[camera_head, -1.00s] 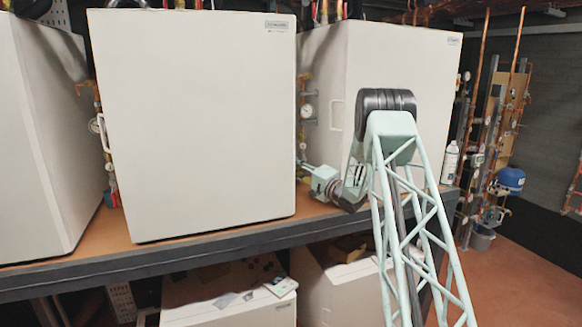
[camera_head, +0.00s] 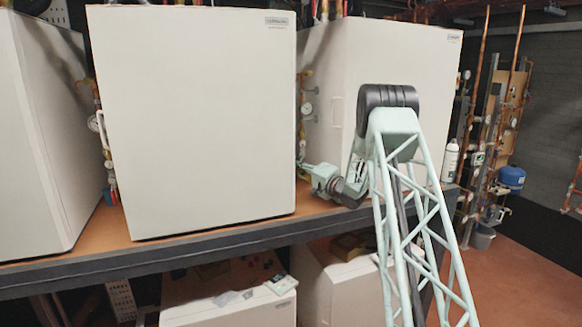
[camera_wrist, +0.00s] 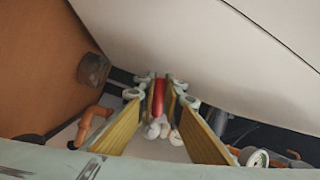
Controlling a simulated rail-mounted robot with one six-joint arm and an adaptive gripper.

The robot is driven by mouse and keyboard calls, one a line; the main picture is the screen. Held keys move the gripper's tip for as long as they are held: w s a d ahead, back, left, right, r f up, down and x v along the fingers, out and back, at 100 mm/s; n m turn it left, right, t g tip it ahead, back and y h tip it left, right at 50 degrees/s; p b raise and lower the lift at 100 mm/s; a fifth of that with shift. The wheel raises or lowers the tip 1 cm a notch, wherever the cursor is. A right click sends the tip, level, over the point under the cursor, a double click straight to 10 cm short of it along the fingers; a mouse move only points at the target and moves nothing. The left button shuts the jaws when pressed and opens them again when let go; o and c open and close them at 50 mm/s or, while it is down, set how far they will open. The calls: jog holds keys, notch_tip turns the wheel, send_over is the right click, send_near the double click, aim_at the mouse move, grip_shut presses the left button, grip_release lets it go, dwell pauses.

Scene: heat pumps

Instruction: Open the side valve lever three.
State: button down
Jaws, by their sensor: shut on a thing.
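My gripper (camera_wrist: 160,98) is shut on a red lever (camera_wrist: 158,97) in the wrist view, with a yellowish finger pad on either side of it. White rounded parts (camera_wrist: 158,130) show just below the lever. In the head view my gripper (camera_head: 303,165) reaches into the narrow gap between two white heat pump cabinets. Its fingertips and the lever are mostly hidden there by the middle cabinet. I cannot tell from these views which numbered lever this is.
The middle cabinet (camera_head: 200,120) and the right cabinet (camera_head: 400,60) flank the gap closely. A gauge (camera_head: 307,108) sits above my gripper in the gap. In the wrist view, a copper pipe (camera_wrist: 92,122) and another gauge (camera_wrist: 258,159) lie close by.

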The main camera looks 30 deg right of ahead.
jog(key=shift+f, duration=0.1)
jog(key=c, duration=2.7)
grip_release()
jog(key=shift+c, duration=0.2)
